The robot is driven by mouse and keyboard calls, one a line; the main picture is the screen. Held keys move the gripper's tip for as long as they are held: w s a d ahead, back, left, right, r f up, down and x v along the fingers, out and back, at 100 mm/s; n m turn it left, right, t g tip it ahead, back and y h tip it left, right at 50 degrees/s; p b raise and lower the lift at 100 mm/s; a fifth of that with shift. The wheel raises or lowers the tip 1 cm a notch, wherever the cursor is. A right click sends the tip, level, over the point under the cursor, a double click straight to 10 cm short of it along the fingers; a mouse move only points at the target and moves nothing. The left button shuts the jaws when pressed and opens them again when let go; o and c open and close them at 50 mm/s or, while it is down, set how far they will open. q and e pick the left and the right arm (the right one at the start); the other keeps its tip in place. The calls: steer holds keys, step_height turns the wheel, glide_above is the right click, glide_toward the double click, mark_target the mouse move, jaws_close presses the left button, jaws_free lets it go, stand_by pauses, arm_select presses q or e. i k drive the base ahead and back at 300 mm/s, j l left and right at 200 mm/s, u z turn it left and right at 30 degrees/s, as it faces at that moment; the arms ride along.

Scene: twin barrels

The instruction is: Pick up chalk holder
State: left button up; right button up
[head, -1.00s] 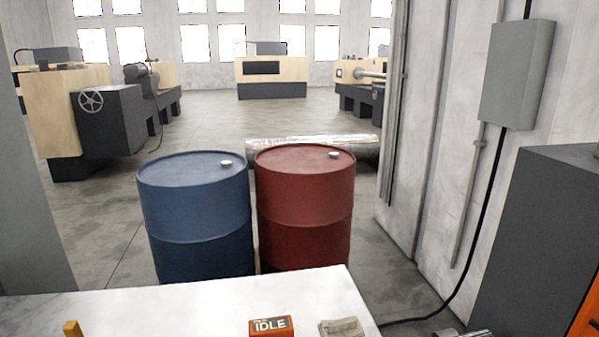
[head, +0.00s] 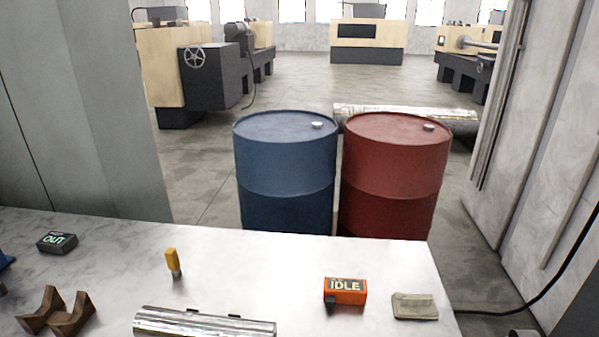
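A small yellow stick with a grey metal tip (head: 172,262), which looks like the chalk holder, is on the white marbled tabletop (head: 265,262), left of the middle. Its yellow end points away from me and its grey tip towards me. Nothing covers it. Neither of my grippers is in view.
A shiny metal cylinder (head: 205,324) lies in front of it. Brown cradle blocks (head: 57,312) and a dark OUT block (head: 57,242) are left; an orange IDLE block (head: 345,291) and a beige pad (head: 414,307) right. Blue (head: 285,180) and red (head: 392,180) barrels stand behind the table.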

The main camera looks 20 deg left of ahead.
mark_target(170, 253)
steer(key=j+u, duration=0.1)
steer(key=u, duration=1.25)
